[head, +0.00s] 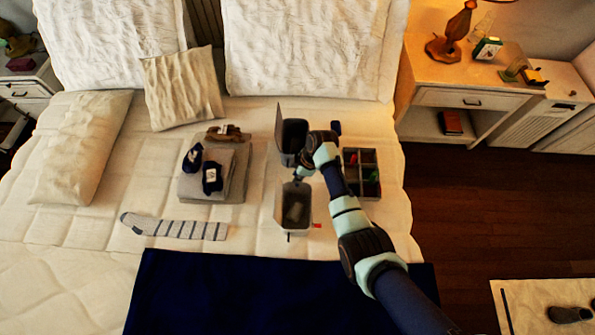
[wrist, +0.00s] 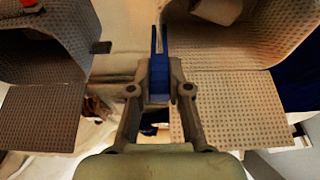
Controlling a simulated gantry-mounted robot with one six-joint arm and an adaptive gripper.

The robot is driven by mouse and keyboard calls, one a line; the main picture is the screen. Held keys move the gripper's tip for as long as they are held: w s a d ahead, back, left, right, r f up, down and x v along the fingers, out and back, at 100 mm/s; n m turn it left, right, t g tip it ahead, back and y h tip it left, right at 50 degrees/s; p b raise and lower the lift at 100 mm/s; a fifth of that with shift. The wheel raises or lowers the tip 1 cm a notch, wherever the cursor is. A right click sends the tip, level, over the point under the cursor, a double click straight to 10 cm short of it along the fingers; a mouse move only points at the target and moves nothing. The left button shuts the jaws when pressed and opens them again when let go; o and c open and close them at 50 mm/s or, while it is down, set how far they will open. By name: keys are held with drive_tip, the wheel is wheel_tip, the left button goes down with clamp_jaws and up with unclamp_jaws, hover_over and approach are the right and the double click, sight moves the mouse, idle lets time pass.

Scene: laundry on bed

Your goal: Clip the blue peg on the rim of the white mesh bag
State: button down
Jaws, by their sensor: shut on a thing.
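My gripper (wrist: 158,92) is shut on the blue peg (wrist: 159,66), whose two prongs point up in the wrist view. In the head view my gripper (head: 304,171) is between two open mesh bags. The lighter one, which I take as the white mesh bag (head: 298,230), stands nearer; it is also at right in the wrist view (wrist: 280,45), with its perforated flap below. The peg appears apart from its rim, just left of it in the wrist view. Something pale and rounded lies inside. In the head view my gripper hides the peg.
A darker mesh bag (head: 294,133) stands behind, and at left in the wrist view (wrist: 40,55), with a dark clip-like piece (wrist: 101,47) at its rim. A sectioned organizer (head: 360,158) is to the right. Folded clothes (head: 227,180) and a striped sock (head: 175,228) lie left.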

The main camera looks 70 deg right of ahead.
drive_tip(key=shift+f+b, duration=0.85)
drive_tip(key=shift+f, duration=0.2)
drive_tip(key=c, duration=1)
unclamp_jaws()
drive_tip(key=v, duration=1.2)
drive_tip(key=shift+s, duration=0.1)
